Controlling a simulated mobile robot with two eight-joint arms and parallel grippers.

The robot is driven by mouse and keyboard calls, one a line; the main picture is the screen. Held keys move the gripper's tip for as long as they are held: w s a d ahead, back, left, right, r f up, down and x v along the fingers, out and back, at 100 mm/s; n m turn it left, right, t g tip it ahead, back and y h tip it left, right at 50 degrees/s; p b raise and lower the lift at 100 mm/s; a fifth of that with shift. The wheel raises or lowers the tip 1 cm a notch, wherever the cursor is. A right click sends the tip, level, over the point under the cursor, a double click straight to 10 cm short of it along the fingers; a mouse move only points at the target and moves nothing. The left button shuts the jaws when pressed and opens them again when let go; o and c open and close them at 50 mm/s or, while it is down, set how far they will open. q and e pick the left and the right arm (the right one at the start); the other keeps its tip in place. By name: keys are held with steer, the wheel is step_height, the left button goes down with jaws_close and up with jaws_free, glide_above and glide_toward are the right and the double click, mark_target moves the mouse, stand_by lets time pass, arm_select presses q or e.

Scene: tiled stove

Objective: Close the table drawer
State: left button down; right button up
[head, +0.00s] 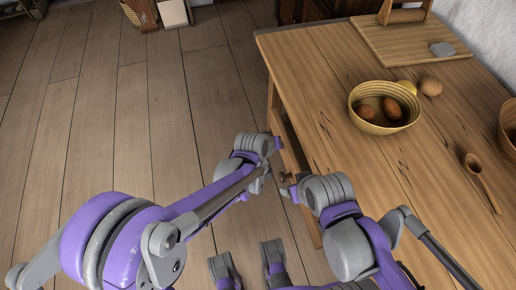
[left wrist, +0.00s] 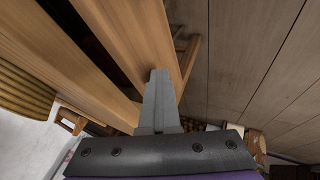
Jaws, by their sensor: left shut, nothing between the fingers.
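The wooden table (head: 330,60) stands at the right in the head view. Its drawer (head: 291,158) sticks out a little from the table's left side. In the left wrist view the drawer front (left wrist: 140,40) runs past a dark gap between it and the table. My left gripper (head: 277,143) is beside the drawer front; in the left wrist view its fingers (left wrist: 158,98) are together and empty, close against or touching the wood. My right gripper (head: 287,186) is near the drawer front, nearer to me; its finger opening is not clear. The drawer's inside is mostly hidden.
On the table are a yellow bowl (head: 385,107) with brown eggs or similar items, a round brown item (head: 431,87), a wooden spoon (head: 481,180) and a cutting board (head: 410,42). The plank floor (head: 110,110) left of the table is clear.

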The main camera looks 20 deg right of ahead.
mark_target(287, 142)
arm_select(q)
steer(key=shift+d, duration=1.85)
